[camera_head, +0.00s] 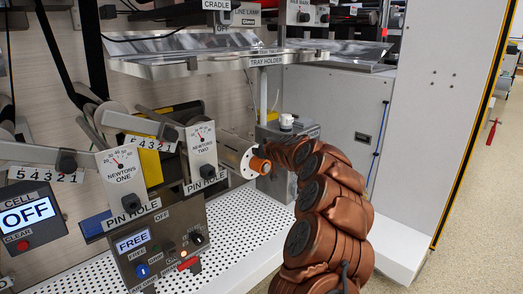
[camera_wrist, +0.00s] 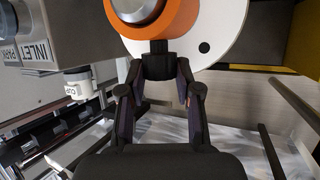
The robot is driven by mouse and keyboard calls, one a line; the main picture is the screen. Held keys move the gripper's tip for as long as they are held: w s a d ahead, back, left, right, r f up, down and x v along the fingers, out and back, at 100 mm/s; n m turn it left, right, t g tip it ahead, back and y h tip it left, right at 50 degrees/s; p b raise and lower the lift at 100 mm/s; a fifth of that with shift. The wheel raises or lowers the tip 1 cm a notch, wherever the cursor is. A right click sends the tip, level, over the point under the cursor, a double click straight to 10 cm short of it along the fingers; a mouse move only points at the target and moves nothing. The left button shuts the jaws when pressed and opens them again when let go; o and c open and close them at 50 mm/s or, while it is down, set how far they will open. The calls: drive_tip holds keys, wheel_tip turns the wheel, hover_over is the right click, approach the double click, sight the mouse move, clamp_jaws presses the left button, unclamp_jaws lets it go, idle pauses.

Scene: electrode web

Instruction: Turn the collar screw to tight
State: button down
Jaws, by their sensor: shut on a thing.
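The collar is an orange ring (camera_head: 260,165) with a grey metal end, beside a white round flange (camera_head: 246,163) on a grey cylinder. In the wrist view the orange collar (camera_wrist: 181,20) fills the top middle, with the white flange (camera_wrist: 225,35) behind it. A small dark collar screw (camera_wrist: 159,46) stands out from the collar's rim. My gripper (camera_wrist: 159,68) is shut on the screw, its two fingertips touching either side of it. The fingertips cover part of the screw. In the head view my brown arm reaches the collar from the right, and the screw cannot be made out.
A white perforated shelf (camera_head: 235,228) lies below. The NEWTONS TWO gauge box (camera_head: 202,150) stands left of the flange. A grey box with a white cup (camera_head: 286,122) is close behind my arm. The tray holder (camera_head: 200,67) is above. Open floor (camera_head: 480,220) lies at the right.

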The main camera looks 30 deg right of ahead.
drive_tip(key=shift+a+r+m+g+h+p, duration=0.1)
drive_tip(key=shift+r+m+g+h+p, duration=0.1)
drive_tip(key=shift+m+h+p, duration=0.55)
drive_tip(key=shift+a+r+m+g+h+p, duration=0.1)
drive_tip(key=shift+m+g+h+p, duration=0.2)
drive_tip(key=shift+p, duration=0.85)
drive_tip(key=shift+f+h+p, duration=0.1)
drive_tip(key=shift+h+p, duration=0.15)
drive_tip(key=shift+p, duration=0.15)
drive_tip(key=shift+w+f+m+h+p, duration=0.15)
drive_tip(key=shift+m+h+p, duration=0.5)
drive_tip(key=shift+p, duration=0.5)
drive_tip(key=c, duration=0.8)
unclamp_jaws()
drive_tip(key=shift+f+y+b, duration=0.25)
drive_tip(key=shift+b, duration=0.65)
